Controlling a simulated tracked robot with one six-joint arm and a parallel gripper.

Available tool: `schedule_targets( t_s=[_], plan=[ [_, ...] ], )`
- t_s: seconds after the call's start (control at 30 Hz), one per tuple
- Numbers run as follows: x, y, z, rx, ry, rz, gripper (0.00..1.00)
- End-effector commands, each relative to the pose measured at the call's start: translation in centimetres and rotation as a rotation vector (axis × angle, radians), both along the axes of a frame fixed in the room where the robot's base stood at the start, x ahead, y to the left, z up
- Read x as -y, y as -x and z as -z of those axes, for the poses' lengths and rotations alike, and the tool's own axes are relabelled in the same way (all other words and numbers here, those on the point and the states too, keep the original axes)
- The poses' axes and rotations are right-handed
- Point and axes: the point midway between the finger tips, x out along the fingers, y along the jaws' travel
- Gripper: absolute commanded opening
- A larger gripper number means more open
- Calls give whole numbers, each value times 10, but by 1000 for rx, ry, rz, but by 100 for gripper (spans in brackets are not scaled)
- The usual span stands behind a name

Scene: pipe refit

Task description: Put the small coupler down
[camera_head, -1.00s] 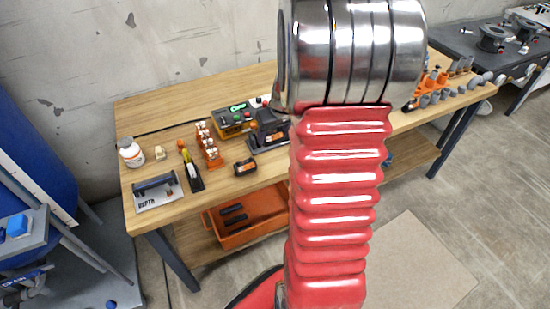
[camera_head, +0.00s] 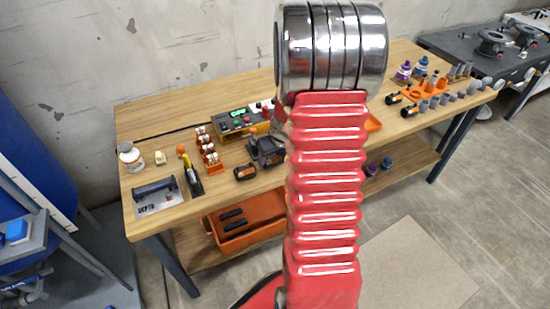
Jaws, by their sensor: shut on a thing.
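My gripper is not visible; my red ribbed arm and its chrome joint fill the middle of the view and hide part of the bench. Grey pipe fittings (camera_head: 444,99) stand in a row along the right front of the wooden workbench (camera_head: 150,112). I cannot tell whether the small coupler is among them or hidden behind my arm. An orange holder (camera_head: 414,92) sits beside these fittings. Part of another orange piece (camera_head: 373,124) shows just right of my arm.
Left on the bench are a white bottle (camera_head: 130,156), a depth gauge board (camera_head: 158,195), an orange rack (camera_head: 209,152), a green-display box (camera_head: 236,121) and a dark clamp-like tool (camera_head: 266,150). An orange bin (camera_head: 240,232) is on the lower shelf.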

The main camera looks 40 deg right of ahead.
Motion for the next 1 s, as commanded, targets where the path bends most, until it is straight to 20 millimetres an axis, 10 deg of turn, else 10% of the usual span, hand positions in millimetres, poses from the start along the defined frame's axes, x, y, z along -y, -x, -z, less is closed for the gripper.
schedule_targets(
  t_s=[0.47,0.5,1.0],
  plan=[
    [0,0,13,0,1,1,28],
    [0,0,14,0,1,0,55],
    [1,0,13,0,1,2,73]
  ],
)
